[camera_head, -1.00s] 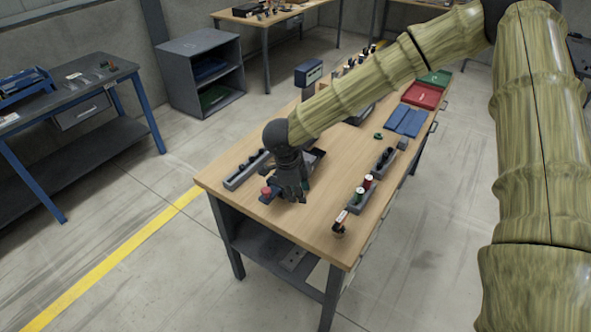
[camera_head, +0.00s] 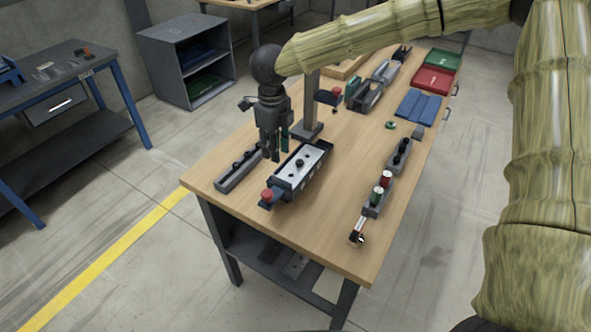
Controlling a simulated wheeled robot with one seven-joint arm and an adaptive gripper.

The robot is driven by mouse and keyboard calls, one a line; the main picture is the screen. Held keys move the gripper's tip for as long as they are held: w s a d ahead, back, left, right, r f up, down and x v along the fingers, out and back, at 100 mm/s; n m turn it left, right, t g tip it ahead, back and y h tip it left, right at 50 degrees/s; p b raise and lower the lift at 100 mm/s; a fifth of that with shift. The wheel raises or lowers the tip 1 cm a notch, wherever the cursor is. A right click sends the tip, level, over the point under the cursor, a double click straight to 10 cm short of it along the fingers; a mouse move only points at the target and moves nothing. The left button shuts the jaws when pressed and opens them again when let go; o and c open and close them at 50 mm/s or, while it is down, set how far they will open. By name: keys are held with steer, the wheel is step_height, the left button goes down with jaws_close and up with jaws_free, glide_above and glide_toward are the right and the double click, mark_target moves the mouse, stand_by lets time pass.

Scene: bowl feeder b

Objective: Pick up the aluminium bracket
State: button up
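I cannot pick out the aluminium bracket with certainty. A small plain grey piece (camera_head: 418,131) lies near the right edge of the wooden workbench (camera_head: 335,218), but its shape is too small to read. My gripper (camera_head: 270,158) points down over the left part of the bench, just behind a control box (camera_head: 303,165) with a silver top and a red button. Its fingers look close together. The gap between them is too small to tell, and I see nothing clearly held.
A grey tray strip (camera_head: 238,171) lies left of the control box. A post (camera_head: 310,105) stands behind my gripper. Grey holders with red and green spools (camera_head: 381,187) line the right edge. Blue pads (camera_head: 420,106) and a red tray (camera_head: 436,79) are farther back.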

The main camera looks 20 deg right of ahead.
steer(key=p, duration=0.2)
glide_toward(282, 177)
steer(key=shift+s+a+f, duration=0.3)
steer(key=shift+s+a, duration=0.05)
steer(key=shift+s, duration=0.25)
steer(key=shift+s+a+f, duration=0.25)
steer(key=shift+s+a, duration=0.1)
steer(key=shift+s, duration=0.25)
steer(key=shift+s+f+p, duration=0.35)
steer(key=shift+f+p, duration=0.05)
steer(key=shift+f, duration=0.25)
steer(key=shift+s+d+f+p, duration=0.15)
steer(key=shift+f+p, duration=0.65)
steer(key=shift+f, duration=1.25)
jaws_close()
